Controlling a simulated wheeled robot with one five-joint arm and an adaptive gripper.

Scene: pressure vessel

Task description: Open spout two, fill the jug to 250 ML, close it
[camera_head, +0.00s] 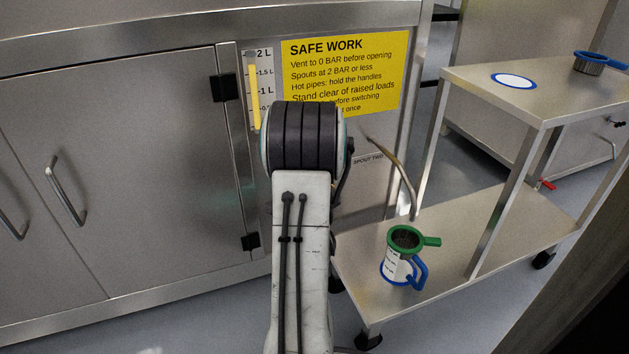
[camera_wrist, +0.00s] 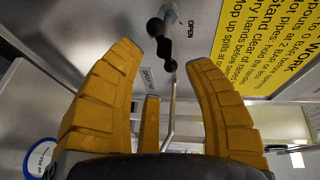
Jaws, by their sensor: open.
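My gripper (camera_wrist: 161,56) is open and empty in the wrist view, its yellow fingers spread. A black lever handle with a ball knob (camera_wrist: 157,27) lies beyond the gap between the fingertips, beside an OPEN label (camera_wrist: 191,30). Contact is not visible. A thin bent spout pipe (camera_wrist: 171,108) runs below it. In the head view the spout (camera_head: 405,183) curves down by the SPOUT TWO label (camera_head: 369,159). The jug (camera_head: 394,268), pale with a blue handle, stands on the lower shelf under the spout end. A green-rimmed strainer (camera_head: 405,239) sits on top. The fill level is hidden. My arm hides the gripper there.
The steel cart's lower shelf (camera_head: 451,270) holds the jug. Its upper shelf (camera_head: 535,95) has a white blue-rimmed disc (camera_head: 514,81) and a blue-rimmed pan (camera_head: 588,63). A yellow SAFE WORK sign (camera_head: 345,70) and a level gauge (camera_head: 255,90) are on the steel front.

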